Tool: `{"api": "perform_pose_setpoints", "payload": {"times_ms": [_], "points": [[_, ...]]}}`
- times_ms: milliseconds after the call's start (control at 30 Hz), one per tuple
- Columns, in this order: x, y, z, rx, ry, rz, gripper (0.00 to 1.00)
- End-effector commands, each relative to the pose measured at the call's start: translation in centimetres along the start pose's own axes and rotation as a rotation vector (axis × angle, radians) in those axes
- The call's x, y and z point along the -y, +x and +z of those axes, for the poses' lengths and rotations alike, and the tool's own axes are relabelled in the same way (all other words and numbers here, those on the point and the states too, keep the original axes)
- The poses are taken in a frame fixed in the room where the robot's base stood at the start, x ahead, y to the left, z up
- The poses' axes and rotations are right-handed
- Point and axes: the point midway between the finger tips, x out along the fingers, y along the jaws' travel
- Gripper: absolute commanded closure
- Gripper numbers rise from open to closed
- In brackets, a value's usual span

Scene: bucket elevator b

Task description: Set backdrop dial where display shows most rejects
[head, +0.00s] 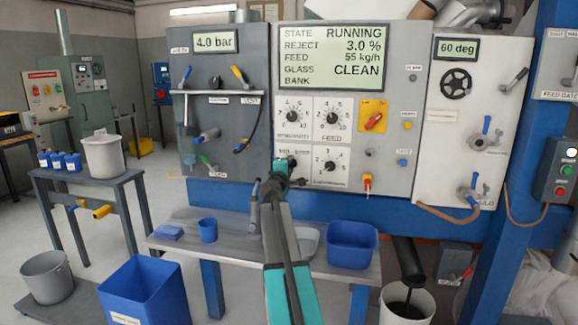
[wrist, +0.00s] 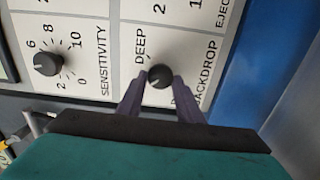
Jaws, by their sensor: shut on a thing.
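The backdrop dial (wrist: 159,77) is a small dark round knob on a white plate, with "DEEP" and a partly covered "BACKDROP" label beside it. My gripper (wrist: 160,86) is shut on this dial, one finger on each side. In the head view my gripper (head: 282,170) is at the lower left of the control panel and hides the dial. The dial's exact pointer setting is too small to tell. The display (head: 330,58) reads state RUNNING, reject 3.0 %, feed 55 kg/h, glass CLEAN; the bank line looks blank.
The sensitivity dial (head: 293,117), feed dial (head: 332,118) and ejector dial (head: 330,165) sit close by on the panel. A red switch on a yellow plate (head: 373,117) is to the right. A bench (head: 190,240) with blue containers stands below.

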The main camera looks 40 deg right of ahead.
Motion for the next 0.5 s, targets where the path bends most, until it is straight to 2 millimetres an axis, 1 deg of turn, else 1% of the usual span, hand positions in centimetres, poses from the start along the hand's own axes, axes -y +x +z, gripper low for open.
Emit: {"api": "perform_pose_setpoints", "payload": {"times_ms": [467,500], "points": [[-0.01,-0.01,-0.20,-0.004,-0.020,0.001,0.90],[0.00,-0.01,-0.20,-0.003,-0.020,0.001,0.62]]}}
